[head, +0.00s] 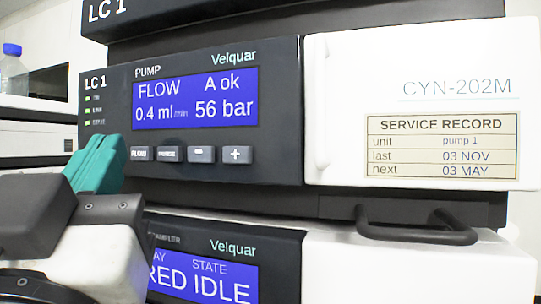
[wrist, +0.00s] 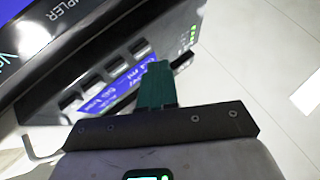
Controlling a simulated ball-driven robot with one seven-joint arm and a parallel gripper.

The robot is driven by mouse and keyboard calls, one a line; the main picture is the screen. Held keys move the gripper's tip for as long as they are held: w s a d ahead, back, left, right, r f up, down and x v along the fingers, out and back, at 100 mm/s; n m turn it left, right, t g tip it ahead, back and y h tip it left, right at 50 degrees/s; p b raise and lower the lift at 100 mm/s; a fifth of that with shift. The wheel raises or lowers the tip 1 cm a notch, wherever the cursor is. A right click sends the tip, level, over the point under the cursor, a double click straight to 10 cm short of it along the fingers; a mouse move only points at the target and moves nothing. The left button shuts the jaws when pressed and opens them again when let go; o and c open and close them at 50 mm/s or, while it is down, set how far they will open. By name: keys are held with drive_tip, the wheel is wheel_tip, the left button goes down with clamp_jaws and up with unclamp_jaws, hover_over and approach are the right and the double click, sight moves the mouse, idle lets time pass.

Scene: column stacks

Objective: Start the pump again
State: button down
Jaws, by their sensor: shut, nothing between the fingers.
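The LC 1 pump module (head: 215,105) fills the middle of the head view. Its lit blue display (head: 194,98) reads FLOW, A ok, 0.4 ml/min and 56 bar. Below it is a row of buttons: FLOW (head: 139,154), one that seems to read PURGE (head: 168,154), minus (head: 202,154) and plus (head: 237,154). Small green lights (head: 88,110) glow at the panel's left. My gripper (head: 108,150) is shut and empty, left of the FLOW button. Its teal fingers also show in the wrist view (wrist: 156,84), overlapping a blue display; I cannot tell whether they touch the panel.
A white door (head: 350,85) with a service record label (head: 442,147) is right of the panel. Below, another module's display (head: 205,280) reads IDLE, partly hidden by my arm. A dark handle (head: 420,228) juts out at lower right. A blue-capped bottle (head: 13,70) stands far left.

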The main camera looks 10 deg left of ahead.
drive_tip(key=shift+s, duration=0.1)
drive_tip(key=shift+s+a+b, duration=0.2)
drive_tip(key=shift+s+b, duration=0.9)
drive_tip(key=shift+s, duration=1.35)
